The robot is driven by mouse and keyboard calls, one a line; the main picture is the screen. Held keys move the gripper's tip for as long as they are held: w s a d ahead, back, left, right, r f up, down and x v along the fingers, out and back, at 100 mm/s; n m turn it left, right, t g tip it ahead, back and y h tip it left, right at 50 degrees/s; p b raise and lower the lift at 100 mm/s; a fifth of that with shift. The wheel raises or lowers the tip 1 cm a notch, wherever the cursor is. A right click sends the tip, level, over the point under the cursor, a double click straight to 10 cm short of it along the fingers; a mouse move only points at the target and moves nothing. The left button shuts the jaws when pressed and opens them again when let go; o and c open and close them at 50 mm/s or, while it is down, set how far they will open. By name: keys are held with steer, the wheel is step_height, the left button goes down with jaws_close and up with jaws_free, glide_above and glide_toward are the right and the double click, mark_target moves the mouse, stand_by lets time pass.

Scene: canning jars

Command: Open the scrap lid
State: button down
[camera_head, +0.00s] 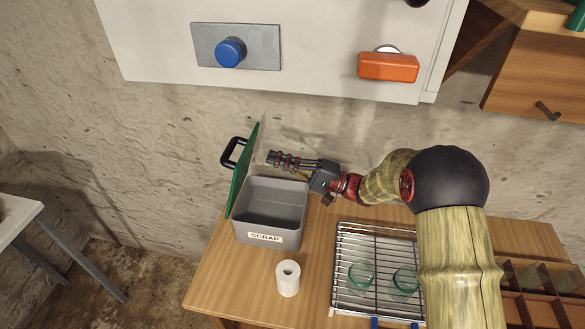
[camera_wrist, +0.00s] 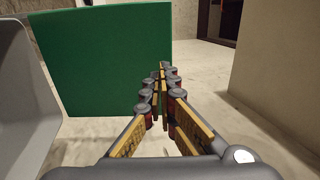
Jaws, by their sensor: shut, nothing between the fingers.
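The grey scrap bin (camera_head: 268,222) with a SCRAP label stands at the table's back left. Its green lid (camera_head: 243,172) stands raised, about upright, at the bin's left side, with a black handle (camera_head: 229,153) on its outer face. The bin looks empty inside where I can see. My gripper (camera_head: 272,160) is shut and empty, pointing left above the bin's back edge, near the lid's inner face. In the wrist view the green lid (camera_wrist: 105,60) fills the area ahead and left of my shut fingers (camera_wrist: 160,72). I cannot tell whether the fingertips touch it.
A white roll (camera_head: 288,278) stands in front of the bin. A wire rack (camera_head: 345,245) with glass jars (camera_head: 361,274) is to the right. A wooden divided tray (camera_head: 545,290) is at the far right. A white cabinet with a blue knob (camera_head: 230,52) and orange handle (camera_head: 388,66) hangs above.

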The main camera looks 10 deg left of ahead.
mark_target(248, 150)
steer(key=shift+b+x, duration=0.4)
steer(key=shift+x, duration=2.05)
steer(key=shift+a+r, duration=0.15)
steer(key=shift+h, duration=0.7)
steer(key=a, duration=0.2)
steer(key=a+r, duration=0.1)
steer(key=a, duration=0.1)
steer(key=shift+w+a+r+p, duration=0.1)
steer(key=shift+w+a+p, duration=0.05)
steer(key=shift+a+p, duration=0.2)
steer(key=shift+d+r, duration=0.1)
steer(key=shift+d, duration=0.2)
steer(key=s+d, duration=0.1)
steer(key=d, duration=1.2)
steer(key=shift+d+f+p, duration=0.25)
steer(key=shift+f+p, duration=0.05)
steer(key=shift+f, duration=0.1)
